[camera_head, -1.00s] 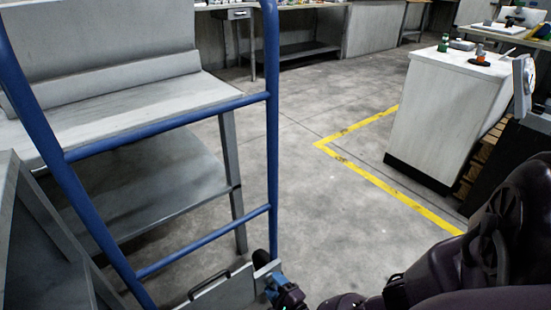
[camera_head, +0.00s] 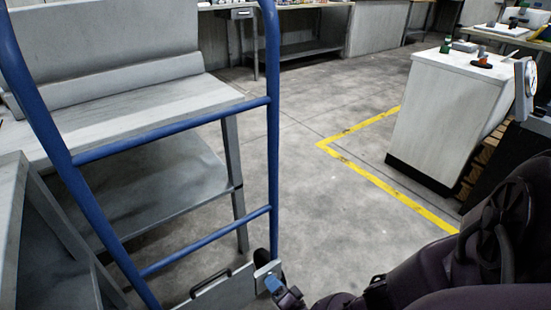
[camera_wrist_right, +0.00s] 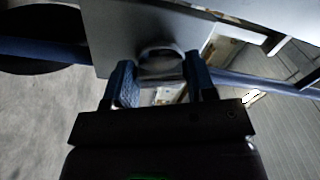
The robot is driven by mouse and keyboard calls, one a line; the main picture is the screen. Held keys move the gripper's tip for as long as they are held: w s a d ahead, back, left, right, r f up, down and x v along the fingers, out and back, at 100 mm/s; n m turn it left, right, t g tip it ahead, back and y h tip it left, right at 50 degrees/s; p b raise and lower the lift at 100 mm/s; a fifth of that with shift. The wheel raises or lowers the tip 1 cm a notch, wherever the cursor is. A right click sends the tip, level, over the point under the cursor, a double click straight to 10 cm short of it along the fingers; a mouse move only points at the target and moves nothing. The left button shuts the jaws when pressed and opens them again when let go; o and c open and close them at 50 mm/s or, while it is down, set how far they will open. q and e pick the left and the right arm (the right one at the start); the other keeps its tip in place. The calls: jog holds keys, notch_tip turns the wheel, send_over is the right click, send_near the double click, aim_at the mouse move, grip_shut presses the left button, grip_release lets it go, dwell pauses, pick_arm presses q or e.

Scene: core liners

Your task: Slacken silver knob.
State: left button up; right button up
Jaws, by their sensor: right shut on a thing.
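The silver knob (camera_wrist_right: 160,62) is a rounded metal piece on a flat grey plate (camera_wrist_right: 112,38) in the right wrist view. My right gripper (camera_wrist_right: 160,82) has its two blue fingers on either side of the knob and is shut on it. In the head view my right gripper (camera_head: 273,284) is low in the middle, at the grey plate beside the blue tubular frame (camera_head: 273,150). The knob is hidden there by the fingers. My left gripper is not in view.
A grey metal bench (camera_head: 150,115) stands behind the blue frame on the left. A white cabinet (camera_head: 445,115) with small items on top is at the right. Open floor with a yellow line (camera_head: 375,180) lies between them.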

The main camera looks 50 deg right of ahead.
jog(key=shift+n, duration=0.9)
jog(key=o, duration=0.9)
jog(key=shift+o, duration=0.2)
pick_arm(q)
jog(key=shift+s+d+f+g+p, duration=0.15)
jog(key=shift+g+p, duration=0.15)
jog(key=shift+p, duration=0.3)
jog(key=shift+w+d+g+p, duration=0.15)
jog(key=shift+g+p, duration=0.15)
jog(key=shift+p, duration=0.3)
pick_arm(e)
jog(key=v, duration=1.1)
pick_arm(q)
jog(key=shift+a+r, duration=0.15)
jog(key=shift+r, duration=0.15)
pick_arm(e)
jog(key=shift+w+d, duration=0.1)
